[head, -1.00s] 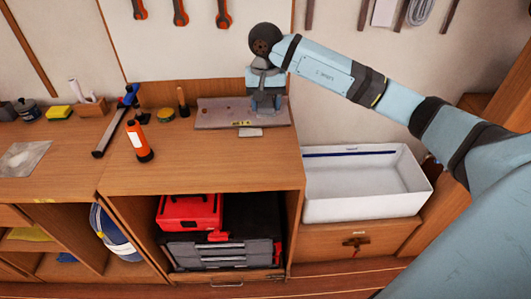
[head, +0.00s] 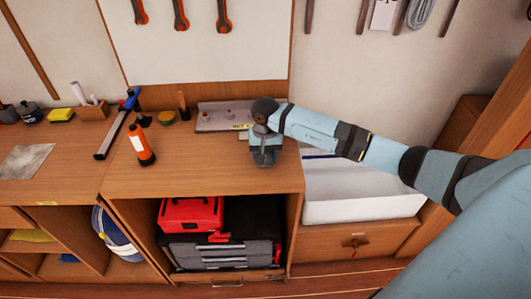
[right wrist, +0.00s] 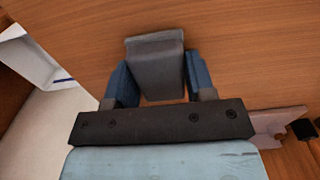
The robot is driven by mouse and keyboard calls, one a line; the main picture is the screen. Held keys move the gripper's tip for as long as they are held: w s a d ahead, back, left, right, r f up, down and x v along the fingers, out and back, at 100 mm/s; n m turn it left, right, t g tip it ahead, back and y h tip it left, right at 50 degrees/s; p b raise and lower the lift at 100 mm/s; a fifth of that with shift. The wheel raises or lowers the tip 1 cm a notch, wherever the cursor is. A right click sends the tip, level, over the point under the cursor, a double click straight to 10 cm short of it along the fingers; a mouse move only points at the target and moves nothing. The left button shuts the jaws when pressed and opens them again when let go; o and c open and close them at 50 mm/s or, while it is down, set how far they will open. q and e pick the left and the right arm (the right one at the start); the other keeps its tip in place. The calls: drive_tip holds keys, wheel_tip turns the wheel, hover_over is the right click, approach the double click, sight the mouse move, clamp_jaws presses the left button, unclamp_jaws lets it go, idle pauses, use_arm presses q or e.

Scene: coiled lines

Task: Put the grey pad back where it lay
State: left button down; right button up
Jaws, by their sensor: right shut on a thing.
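The grey pad (right wrist: 156,62) shows in the right wrist view between the two blue fingers of my right gripper (right wrist: 157,82), which is shut on it. Part of the pad is hidden behind the gripper's dark palm. In the head view my right gripper (head: 265,156) is over the right part of the wooden bench top, near its right edge. The pad is hard to make out there, and I cannot tell whether it touches the bench. My left gripper is not in view.
A grey tray (head: 212,117) with small pegs and a yellow label lies behind the gripper. A white basin (head: 360,207) stands lower, right of the bench. An orange bottle (head: 140,144) and a clamp (head: 112,137) are to the left. The bench front between is clear.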

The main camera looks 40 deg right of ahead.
drive_tip(key=shift+f, duration=0.2)
drive_tip(key=o, duration=0.9)
